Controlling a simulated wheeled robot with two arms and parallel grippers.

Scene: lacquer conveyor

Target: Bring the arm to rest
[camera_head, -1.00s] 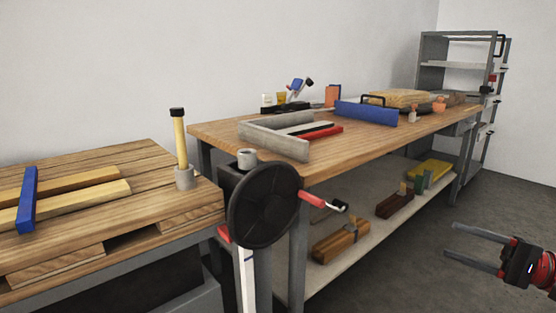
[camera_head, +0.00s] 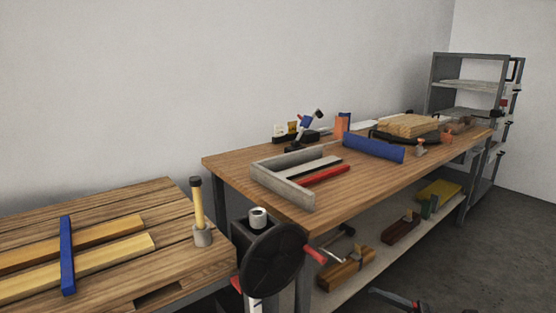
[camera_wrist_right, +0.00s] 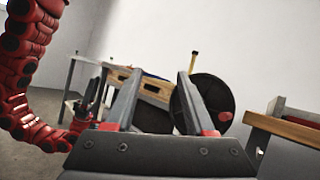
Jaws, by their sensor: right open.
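My right gripper (camera_wrist_right: 158,78) is open in the right wrist view, with its two dark fingers apart and nothing between them. In the head view, only a small part of my right gripper (camera_head: 398,301) shows at the bottom edge, low in front of the workbench. A red arm of mine comes down the left side of the wrist view. Its end, my left gripper (camera_wrist_right: 88,112), is small and dark there, so its jaws are unclear. My left gripper is not in the head view.
Floor (camera_head: 500,250) at right is clear.

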